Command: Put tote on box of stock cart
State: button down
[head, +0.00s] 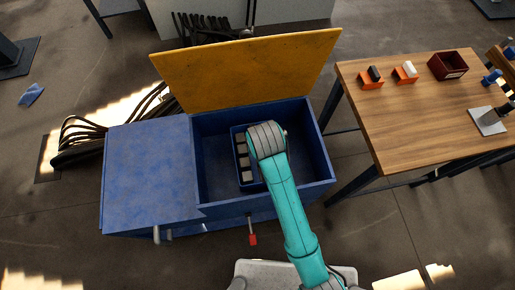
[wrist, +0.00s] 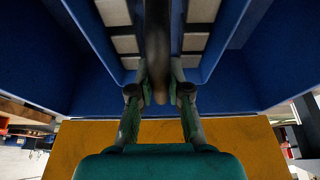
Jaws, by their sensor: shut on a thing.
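The tote (head: 235,158) is a narrow dark blue tray with several pale grey blocks in it. It is within the open blue box (head: 212,170) of the cart-like blue body, near the middle of the box. I cannot tell whether it touches the box floor. In the wrist view the tote (wrist: 104,68) shows blocks on both sides of a dark central bar-like handle (wrist: 157,40). My gripper (wrist: 159,82) is shut on that handle. In the head view my wrist hides the gripper and the tote's right part.
A yellow lid (head: 250,72) stands open behind the box. A flat blue top (head: 147,172) adjoins at left. A wooden table (head: 420,115) at right carries orange holders (head: 370,84) and a dark red bin (head: 447,65). Dark cables (head: 85,140) lie at left.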

jog(key=shift+f, duration=2)
jog(key=c, duration=1.1)
grip_release()
jog(key=v, duration=1.2)
jog(key=shift+s, duration=0.1)
